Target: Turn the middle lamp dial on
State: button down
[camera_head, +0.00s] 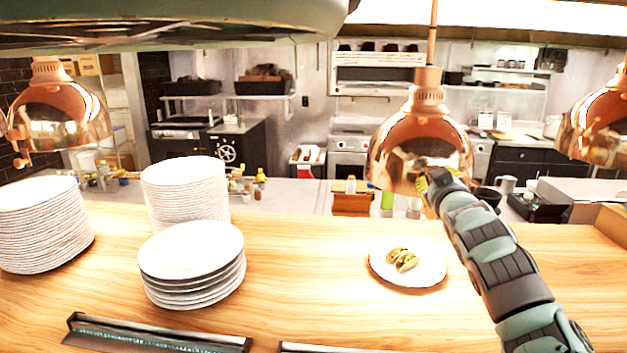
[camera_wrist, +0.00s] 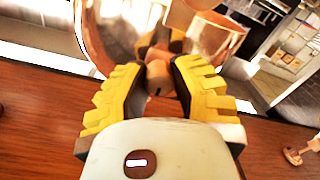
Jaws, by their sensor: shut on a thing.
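The middle copper lamp (camera_head: 424,130) hangs over the wooden counter in the head view. My gripper (camera_head: 432,180) is at the lower front of its shade. In the wrist view, the yellow-padded fingers of my gripper (camera_wrist: 158,82) are shut on a small copper dial (camera_wrist: 157,76) on the front of the lamp shade (camera_wrist: 100,40). The dial has a small dark mark on its face. My gripper hides the dial in the head view, and its turned position is hard to tell.
Copper lamps hang at left (camera_head: 62,115) and right (camera_head: 600,125). Plate stacks stand at left (camera_head: 40,225), behind (camera_head: 185,195) and in front (camera_head: 190,250). Counter between stacks and food plate is clear.

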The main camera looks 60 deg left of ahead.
jog(key=c, duration=0.7)
grip_release()
jog(key=shift+c, duration=0.2)
jog(key=v, duration=1.2)
